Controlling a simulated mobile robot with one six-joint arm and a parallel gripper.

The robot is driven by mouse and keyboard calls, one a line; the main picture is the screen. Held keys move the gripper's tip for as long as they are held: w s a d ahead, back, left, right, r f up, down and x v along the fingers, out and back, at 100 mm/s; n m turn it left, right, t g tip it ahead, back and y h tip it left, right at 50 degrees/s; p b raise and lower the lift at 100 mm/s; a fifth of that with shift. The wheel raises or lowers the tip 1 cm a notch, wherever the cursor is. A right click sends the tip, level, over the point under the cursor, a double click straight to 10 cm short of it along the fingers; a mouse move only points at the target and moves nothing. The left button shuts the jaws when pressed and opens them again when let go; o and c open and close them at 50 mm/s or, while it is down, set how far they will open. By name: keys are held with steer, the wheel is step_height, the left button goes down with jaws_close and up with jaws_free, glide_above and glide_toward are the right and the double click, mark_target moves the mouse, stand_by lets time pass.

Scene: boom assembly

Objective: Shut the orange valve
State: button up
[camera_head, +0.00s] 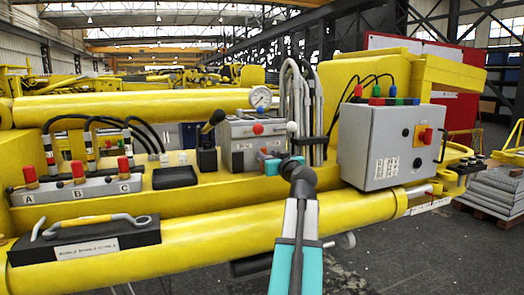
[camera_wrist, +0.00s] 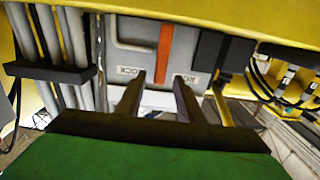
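The orange valve handle (camera_wrist: 165,53) shows in the wrist view as a straight bar on a grey box front. It stands upright in that view, between two white labels; the left one appears to read LOCK, upside down. My gripper (camera_wrist: 160,80) is open, with its two fingertips on either side of the handle's lower end and gaps on both sides. In the head view the grey box (camera_head: 240,143) stands mid-frame on the yellow boom. My gripper (camera_head: 275,160) is at its lower right front. The handle there is mostly hidden, and contact cannot be told.
Grey hoses (camera_head: 291,100) rise just right of the box. A grey control box (camera_head: 385,148) with a red knob stands further right. A black joystick (camera_head: 208,140) and red-capped levers A, B, C (camera_head: 78,172) are left. A yellow tube (camera_head: 150,232) runs below.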

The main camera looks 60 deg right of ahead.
mark_target(264, 152)
steer(key=shift+p+x, duration=0.75)
steer(key=shift+x, duration=1.95)
steer(key=shift+f, duration=0.1)
jaws_close()
steer(key=shift+a, duration=0.1)
